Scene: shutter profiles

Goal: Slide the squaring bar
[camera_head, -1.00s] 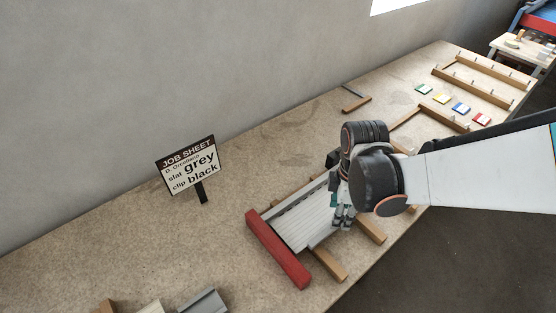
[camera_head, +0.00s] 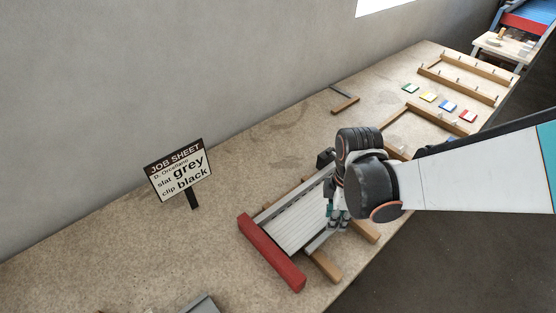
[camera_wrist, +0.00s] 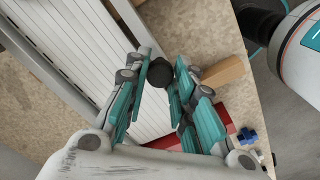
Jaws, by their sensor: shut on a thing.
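My gripper (camera_head: 338,222) reaches down over the near side of the shutter panel of pale grey slats (camera_head: 297,224). In the wrist view its teal-padded fingers (camera_wrist: 162,68) are closed on a dark round knob (camera_wrist: 159,73) beside the slats (camera_wrist: 85,45). A red bar (camera_head: 270,252) lies across the left end of the panel. It also shows in the wrist view, partly behind the fingers (camera_wrist: 217,119). What the knob is fixed to is hidden, so I cannot tell which bar it belongs to.
Wooden supports (camera_head: 324,266) stick out from under the panel near the table edge. A job sheet sign (camera_head: 178,168) stands behind, reading slat grey, clip black. Coloured cards (camera_head: 447,105) and wooden pegged racks (camera_head: 465,78) lie at the far right. The bench left of the sign is clear.

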